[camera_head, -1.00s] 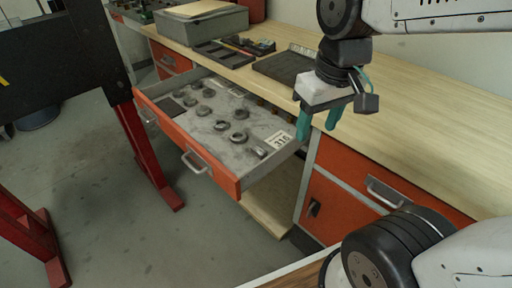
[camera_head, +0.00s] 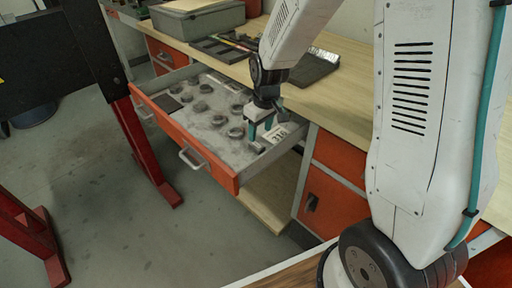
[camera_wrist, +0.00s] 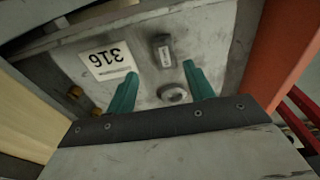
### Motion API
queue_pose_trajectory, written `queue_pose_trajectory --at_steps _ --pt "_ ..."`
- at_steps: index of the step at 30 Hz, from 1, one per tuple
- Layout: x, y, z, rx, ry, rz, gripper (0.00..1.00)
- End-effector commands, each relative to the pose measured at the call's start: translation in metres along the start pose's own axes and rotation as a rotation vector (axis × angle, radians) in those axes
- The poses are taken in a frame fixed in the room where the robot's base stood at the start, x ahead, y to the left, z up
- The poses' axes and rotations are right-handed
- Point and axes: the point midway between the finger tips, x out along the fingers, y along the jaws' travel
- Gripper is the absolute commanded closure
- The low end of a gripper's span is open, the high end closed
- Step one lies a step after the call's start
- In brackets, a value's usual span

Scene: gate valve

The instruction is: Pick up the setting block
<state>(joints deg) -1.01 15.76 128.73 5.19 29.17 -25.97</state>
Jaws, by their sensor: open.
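The setting block (camera_wrist: 164,52), a small dark grey block with a pale label on top, lies on the drawer floor in the wrist view. It sits just beyond my fingertips, roughly in line with the gap between them. In the head view the block (camera_head: 257,148) is small and close to the fingers. My gripper (camera_head: 260,132) is over the drawer's near right corner, fingers pointing down. In the wrist view its two teal fingers (camera_wrist: 160,72) are apart with nothing held. Its exact height above the block cannot be told.
The open drawer (camera_head: 213,167) has raised walls and an orange front. Several dark rings (camera_head: 219,120) lie in it; one ring (camera_wrist: 174,94) shows between the fingers. The workbench (camera_head: 345,110) borders the drawer.

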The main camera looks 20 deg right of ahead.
Motion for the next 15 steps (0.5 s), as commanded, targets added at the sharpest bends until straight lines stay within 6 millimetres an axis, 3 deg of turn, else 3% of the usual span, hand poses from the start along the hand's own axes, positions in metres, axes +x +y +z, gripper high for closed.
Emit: queue_pose_trajectory --at_steps 9,15 --pt "0.044 -0.009 0.000 0.001 -0.003 -0.002 0.47" --pt "0.057 -0.008 0.000 0.002 0.000 0.000 0.47"
